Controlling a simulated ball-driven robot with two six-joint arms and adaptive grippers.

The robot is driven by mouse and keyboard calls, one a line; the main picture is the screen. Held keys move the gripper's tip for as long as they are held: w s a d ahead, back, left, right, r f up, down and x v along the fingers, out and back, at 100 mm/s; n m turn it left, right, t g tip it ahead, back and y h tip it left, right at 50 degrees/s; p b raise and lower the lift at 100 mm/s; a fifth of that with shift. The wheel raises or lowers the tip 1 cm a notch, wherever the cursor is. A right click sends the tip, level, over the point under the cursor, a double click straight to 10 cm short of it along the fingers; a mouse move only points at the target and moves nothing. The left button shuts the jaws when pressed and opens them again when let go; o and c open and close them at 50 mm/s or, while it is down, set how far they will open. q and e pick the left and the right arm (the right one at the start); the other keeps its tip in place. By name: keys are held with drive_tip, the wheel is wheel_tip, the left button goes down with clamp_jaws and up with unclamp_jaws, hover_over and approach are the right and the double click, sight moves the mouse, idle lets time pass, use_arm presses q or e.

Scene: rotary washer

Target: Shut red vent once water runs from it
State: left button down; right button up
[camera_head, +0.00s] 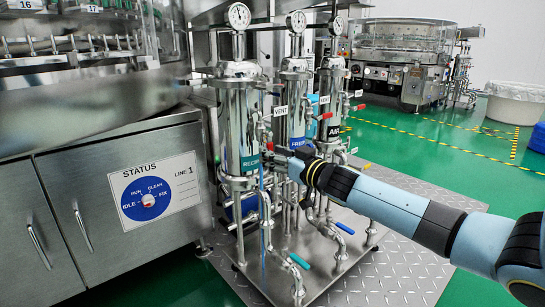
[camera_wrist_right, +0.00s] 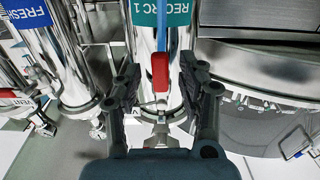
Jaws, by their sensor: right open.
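The red vent handle (camera_wrist_right: 160,72) is on the RECIRC 1 filter housing (camera_wrist_right: 146,40) and lies between my right gripper's (camera_wrist_right: 160,66) two spread fingers, with a gap on each side. In the head view my right gripper (camera_head: 281,158) is at the front of the RECIRC housing (camera_head: 240,120), and a bit of red (camera_head: 270,147) shows by its tip. A thin blue strip (camera_wrist_right: 173,28), which looks like running water, runs along the housing by the handle; it also shows in the head view (camera_head: 262,180). My left gripper is not in view.
The FRESH housing (camera_head: 297,110) and a third housing (camera_head: 331,110) stand to the right, with more red handles. Valves with a teal handle (camera_head: 300,261) and a blue handle (camera_head: 345,228) sit low. A steel cabinet (camera_head: 110,230) with a status dial stands left.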

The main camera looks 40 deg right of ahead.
drive_tip(key=shift+w, duration=0.45)
drive_tip(key=shift+c, duration=0.2)
clamp_jaws()
